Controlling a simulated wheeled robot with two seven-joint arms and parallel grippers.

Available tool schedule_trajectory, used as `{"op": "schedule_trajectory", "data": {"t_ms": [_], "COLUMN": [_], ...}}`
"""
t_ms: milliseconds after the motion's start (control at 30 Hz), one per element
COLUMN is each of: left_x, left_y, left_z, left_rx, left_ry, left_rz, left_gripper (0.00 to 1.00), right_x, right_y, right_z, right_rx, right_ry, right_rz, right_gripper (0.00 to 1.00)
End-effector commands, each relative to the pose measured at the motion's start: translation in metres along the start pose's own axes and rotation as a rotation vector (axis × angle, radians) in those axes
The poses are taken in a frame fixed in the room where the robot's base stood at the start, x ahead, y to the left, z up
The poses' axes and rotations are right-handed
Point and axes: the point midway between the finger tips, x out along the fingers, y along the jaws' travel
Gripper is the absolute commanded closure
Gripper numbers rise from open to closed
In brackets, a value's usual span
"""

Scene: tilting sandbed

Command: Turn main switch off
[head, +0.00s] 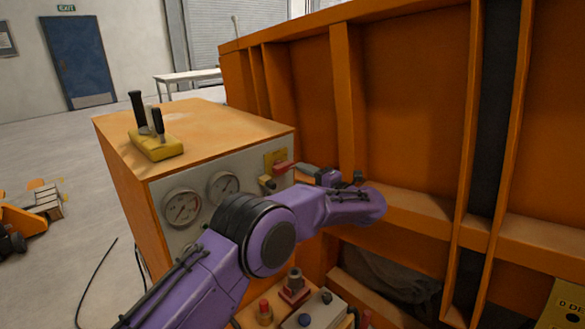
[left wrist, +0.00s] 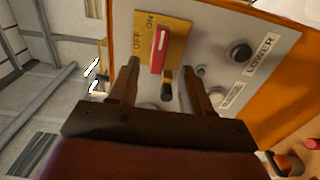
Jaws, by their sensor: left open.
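The main switch is a red handle (left wrist: 159,48) on a yellow plate (left wrist: 176,38) marked OFF and ON, on the grey face of the orange control cabinet. In the left wrist view the handle's upper end is by the ON mark. In the head view the red handle (head: 283,168) and yellow plate (head: 274,157) show at the panel's right edge. My left gripper (left wrist: 160,68) is open, its two fingers on either side of the handle's lower end. I cannot tell whether they touch it. In the head view the left gripper (head: 294,170) is small beside the switch. My right gripper is not in view.
A black-tipped toggle (left wrist: 168,84) sits just below the handle, between the fingers. Knobs labelled LOWER (left wrist: 240,54) and RAISE are beside it. Two gauges (head: 182,207) are on the panel. The orange sandbed frame (head: 400,90) stands close on the right. A lower control box (head: 318,312) is below my arm.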

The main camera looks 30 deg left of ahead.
Motion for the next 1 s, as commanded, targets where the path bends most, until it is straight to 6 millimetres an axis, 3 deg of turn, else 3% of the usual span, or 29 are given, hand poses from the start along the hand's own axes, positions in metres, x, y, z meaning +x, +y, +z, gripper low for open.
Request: {"op": "schedule_trajectory", "data": {"t_ms": [100,233,600,733,767,1000], "left_x": [0.027,0.046,0.054,0.054,0.054,0.054], "left_y": [0.005,0.003,0.0,0.0,0.0,-0.001], "left_z": [0.0,0.001,0.002,0.002,0.002,0.003], "left_rx": [0.002,0.002,0.001,0.001,0.001,-0.009], "left_ry": [0.002,-0.001,-0.005,-0.005,-0.005,-0.005], "left_rz": [-0.001,-0.001,0.001,0.001,0.001,0.0], "left_gripper": [0.51,0.51,0.51,0.93,1.0,1.0], "right_x": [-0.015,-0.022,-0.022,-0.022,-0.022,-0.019], "right_y": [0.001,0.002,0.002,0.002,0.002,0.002], "right_z": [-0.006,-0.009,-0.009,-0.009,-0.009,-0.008], "right_rx": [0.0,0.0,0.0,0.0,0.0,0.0], "right_ry": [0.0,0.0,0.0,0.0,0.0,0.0], "right_rz": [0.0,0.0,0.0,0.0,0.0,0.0], "right_gripper": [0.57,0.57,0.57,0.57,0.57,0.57]}}
